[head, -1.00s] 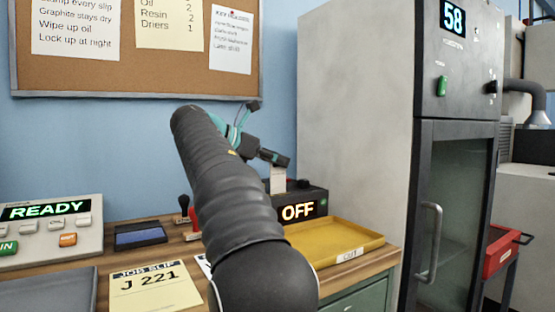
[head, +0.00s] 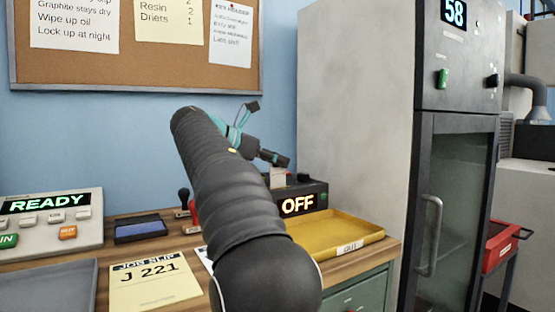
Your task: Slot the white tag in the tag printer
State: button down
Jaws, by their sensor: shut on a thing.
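My gripper (head: 281,160) is at the middle of the head view, past my dark arm. It is shut on the white tag (head: 278,177), which hangs upright below the fingers. The tag is at the top of a dark box with a lit OFF display (head: 299,204), which appears to be the tag printer. The tag's lower edge meets the box's top in the picture, but I cannot tell whether it is in a slot. My arm hides the box's left part.
A yellow tray (head: 335,229) lies in front of the box. A stamp (head: 184,200), a blue ink pad (head: 141,229), a job slip (head: 155,283) and a READY console (head: 50,222) are to the left. A tall cabinet (head: 355,120) stands on the right.

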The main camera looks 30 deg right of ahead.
jog(key=shift+f, duration=0.55)
dwell(0.4)
jog(key=c, duration=1.1)
grip_release()
jog(key=shift+o, duration=0.2)
jog(key=v, duration=1.2)
jog(key=shift+f, duration=0.1)
